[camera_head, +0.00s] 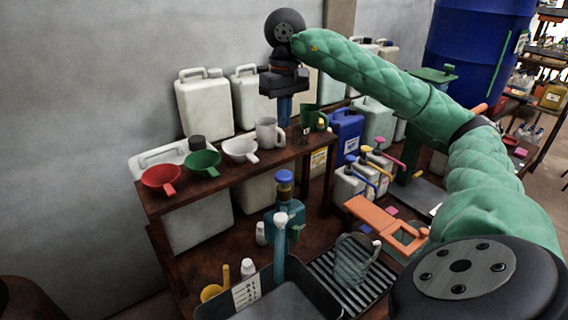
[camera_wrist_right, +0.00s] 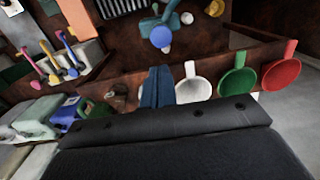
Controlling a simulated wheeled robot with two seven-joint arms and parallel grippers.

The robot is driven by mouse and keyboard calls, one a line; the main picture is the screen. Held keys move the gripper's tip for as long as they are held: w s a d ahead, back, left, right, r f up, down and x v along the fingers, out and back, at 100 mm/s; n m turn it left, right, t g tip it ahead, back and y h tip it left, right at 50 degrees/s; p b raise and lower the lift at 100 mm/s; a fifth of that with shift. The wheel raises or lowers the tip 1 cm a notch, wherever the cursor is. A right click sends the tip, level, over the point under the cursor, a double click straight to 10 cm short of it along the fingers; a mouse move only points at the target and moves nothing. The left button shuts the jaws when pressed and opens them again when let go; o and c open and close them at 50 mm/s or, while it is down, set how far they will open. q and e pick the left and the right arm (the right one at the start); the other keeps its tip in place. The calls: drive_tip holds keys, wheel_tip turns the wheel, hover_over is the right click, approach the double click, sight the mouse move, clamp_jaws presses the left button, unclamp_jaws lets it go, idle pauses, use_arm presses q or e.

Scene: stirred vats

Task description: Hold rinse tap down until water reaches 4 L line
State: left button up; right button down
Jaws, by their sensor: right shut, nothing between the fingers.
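A teal tap (camera_head: 279,250) with a pale top stands over a dark basin (camera_head: 325,300) at the front of the bench. Just behind it is a teal bottle-like body with a blue cap (camera_head: 285,177); the blue cap also shows in the right wrist view (camera_wrist_right: 161,38). A white card with marks (camera_head: 246,292) is on the basin's left side; its lines are too small to read. I cannot make out a water level. My right gripper (camera_head: 285,112) is shut and empty above the raised shelf, its blue fingers (camera_wrist_right: 156,86) pointing down, apart from the tap. My left gripper is out of view.
The shelf (camera_head: 225,183) holds red (camera_head: 161,178), green (camera_head: 203,162) and white (camera_head: 240,149) funnels and jugs (camera_head: 269,132). A clear jug (camera_head: 352,262) stands on a slatted rack (camera_head: 372,287). Pump bottles (camera_head: 350,184) and an orange bracket (camera_head: 372,215) are at right.

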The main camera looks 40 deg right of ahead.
drive_tip(key=shift+f, duration=1.2)
drive_tip(key=p, duration=0.4)
approach(284, 174)
drive_tip(key=shift+f, duration=2.65)
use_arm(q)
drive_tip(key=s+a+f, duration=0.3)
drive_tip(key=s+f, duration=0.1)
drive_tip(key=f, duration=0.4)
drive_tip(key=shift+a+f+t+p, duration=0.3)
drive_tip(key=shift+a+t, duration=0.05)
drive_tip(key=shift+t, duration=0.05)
use_arm(e)
drive_tip(key=shift+f, duration=0.8)
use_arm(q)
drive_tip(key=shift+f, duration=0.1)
use_arm(e)
drive_tip(key=shift+f, duration=0.1)
